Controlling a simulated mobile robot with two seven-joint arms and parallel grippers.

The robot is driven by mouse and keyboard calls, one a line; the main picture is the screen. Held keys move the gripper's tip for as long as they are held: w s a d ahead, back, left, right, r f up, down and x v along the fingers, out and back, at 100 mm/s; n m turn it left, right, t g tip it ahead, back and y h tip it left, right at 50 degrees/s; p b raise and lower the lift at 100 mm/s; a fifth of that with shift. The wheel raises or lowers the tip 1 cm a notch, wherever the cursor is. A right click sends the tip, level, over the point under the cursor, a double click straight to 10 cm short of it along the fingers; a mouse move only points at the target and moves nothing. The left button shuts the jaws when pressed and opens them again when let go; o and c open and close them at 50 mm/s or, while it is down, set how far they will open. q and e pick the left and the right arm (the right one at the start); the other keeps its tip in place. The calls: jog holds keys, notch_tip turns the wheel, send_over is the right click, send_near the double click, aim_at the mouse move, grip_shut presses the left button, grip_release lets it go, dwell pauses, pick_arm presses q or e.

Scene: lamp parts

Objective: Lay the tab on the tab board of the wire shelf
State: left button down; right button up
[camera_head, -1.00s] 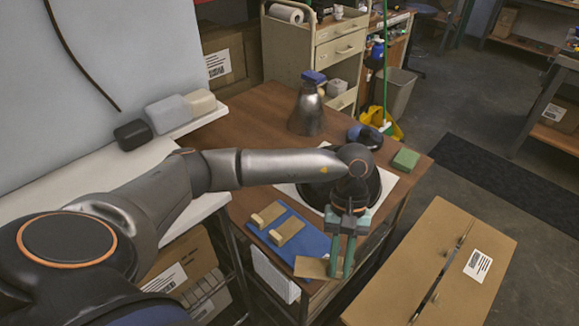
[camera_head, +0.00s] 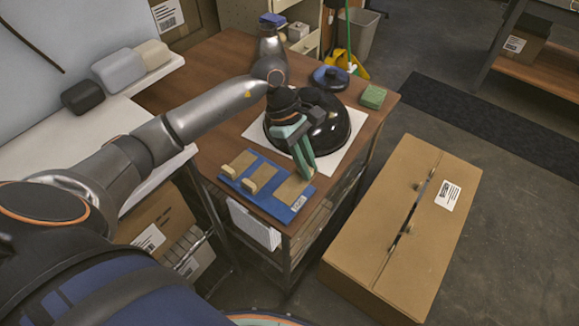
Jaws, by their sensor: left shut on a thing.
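The blue tab board (camera_head: 270,207) lies on the brown top of the shelf unit (camera_head: 206,150), at its front edge. Two tan tabs, one at the left (camera_head: 241,162) and one in the middle (camera_head: 264,174), lie on it side by side. A third tan tab (camera_head: 290,190) is over the board's right part and looks flat on it; I cannot tell whether it fully touches. My left gripper (camera_head: 308,175) has its green fingers pointing down, shut on this tab's far right end. The gripped end is partly hidden by the fingers. My right gripper is not in view.
A black dome (camera_head: 330,128) stands on a white sheet (camera_head: 345,163) just behind the gripper. A large carton (camera_head: 400,220) is on the floor at right.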

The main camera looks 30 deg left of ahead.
aim_at(292, 174)
pick_arm(q)
jog(key=a+f, duration=0.1)
jog(key=w+a+f, duration=0.1)
jog(key=a+f, duration=0.2)
jog(key=f, duration=0.1)
jog(key=shift+w+a+f, duration=0.25)
jog(key=shift+w, duration=0.1)
jog(key=shift+a+f, duration=0.15)
jog(key=shift+f, duration=0.75)
jog(key=shift+a+f, duration=0.1)
jog(key=shift+f, duration=0.8)
jog(key=shift+f+b, duration=0.2)
jog(key=shift+b, duration=0.1)
jog(key=c, duration=0.8)
grip_release()
jog(key=shift+c, duration=0.2)
jog(key=shift+r, duration=0.15)
jog(key=shift+r+p, duration=0.25)
jog(key=shift+p, duration=0.15)
jog(key=v, duration=1.1)
jog(key=shift+r+b, duration=0.3)
jog(key=shift+b, duration=0.15)
